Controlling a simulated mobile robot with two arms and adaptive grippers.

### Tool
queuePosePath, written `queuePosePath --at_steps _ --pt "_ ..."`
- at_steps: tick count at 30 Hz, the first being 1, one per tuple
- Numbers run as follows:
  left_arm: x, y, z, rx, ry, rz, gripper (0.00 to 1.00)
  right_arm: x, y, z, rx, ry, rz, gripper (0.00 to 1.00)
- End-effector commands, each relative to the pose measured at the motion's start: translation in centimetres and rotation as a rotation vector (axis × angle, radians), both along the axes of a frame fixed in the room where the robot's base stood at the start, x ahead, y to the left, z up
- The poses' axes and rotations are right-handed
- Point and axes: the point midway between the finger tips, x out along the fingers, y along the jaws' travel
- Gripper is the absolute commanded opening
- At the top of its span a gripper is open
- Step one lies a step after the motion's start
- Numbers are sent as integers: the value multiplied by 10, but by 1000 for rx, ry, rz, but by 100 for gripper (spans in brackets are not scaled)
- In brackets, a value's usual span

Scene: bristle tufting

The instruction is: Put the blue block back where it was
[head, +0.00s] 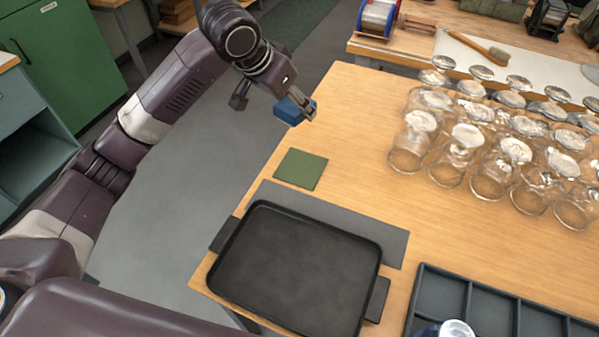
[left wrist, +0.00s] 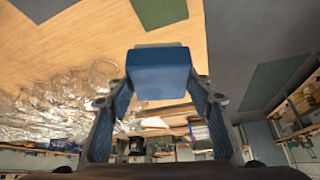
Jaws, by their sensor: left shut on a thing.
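The blue block (head: 289,110) is held in my left gripper (head: 303,108) in the air, beyond the green square mat and near the left edge of the table. In the left wrist view the block (left wrist: 160,75) sits between the two fingers of the left gripper (left wrist: 160,98). The green square mat (head: 301,169) lies bare on the wooden table (head: 350,130), and it also shows in the left wrist view (left wrist: 160,12). My right gripper is not in view.
A black tray with handles (head: 295,265) stands on a grey mat (head: 385,238) at the near table edge. Several upside-down glasses (head: 465,150) crowd the right side. A dark compartment tray (head: 485,300) is at the lower right. The table between mat and glasses is clear.

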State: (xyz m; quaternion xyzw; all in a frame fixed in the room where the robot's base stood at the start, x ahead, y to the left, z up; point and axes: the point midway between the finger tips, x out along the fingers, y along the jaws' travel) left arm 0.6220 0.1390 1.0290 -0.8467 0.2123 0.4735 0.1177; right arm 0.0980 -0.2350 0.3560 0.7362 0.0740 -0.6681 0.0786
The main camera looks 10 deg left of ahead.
Motion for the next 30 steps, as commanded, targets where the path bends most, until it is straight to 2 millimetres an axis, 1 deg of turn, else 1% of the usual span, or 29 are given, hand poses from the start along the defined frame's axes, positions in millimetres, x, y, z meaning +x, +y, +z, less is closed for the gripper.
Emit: queuePosePath --at_steps 1,3,5,7,8,11,15,18,21,24,27,30 --pt "9 -4 -6 -8 -5 -26 28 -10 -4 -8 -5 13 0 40" --pt "18 -6 -8 -9 -11 -60 28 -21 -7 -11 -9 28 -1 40" --pt "23 -8 -10 -11 -16 -79 28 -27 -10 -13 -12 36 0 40" --pt "26 -8 -16 -10 -15 -91 28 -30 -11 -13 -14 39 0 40" --pt "26 -8 -20 -10 -15 -93 28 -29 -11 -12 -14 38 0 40" --pt "25 -8 -42 -9 -13 -96 28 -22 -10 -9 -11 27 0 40" --pt "24 -7 -80 -8 -12 -94 28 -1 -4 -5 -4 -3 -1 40" --pt "24 -7 -107 -8 -12 -93 28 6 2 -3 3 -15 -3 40" --pt "24 -7 -132 -8 -13 -93 28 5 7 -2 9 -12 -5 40" --pt "25 -8 -151 -8 -15 -93 28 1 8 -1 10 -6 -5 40" --pt "25 -8 -162 -9 -18 -95 28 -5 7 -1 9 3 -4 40" --pt "26 -8 -168 -9 -19 -95 28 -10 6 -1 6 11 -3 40"
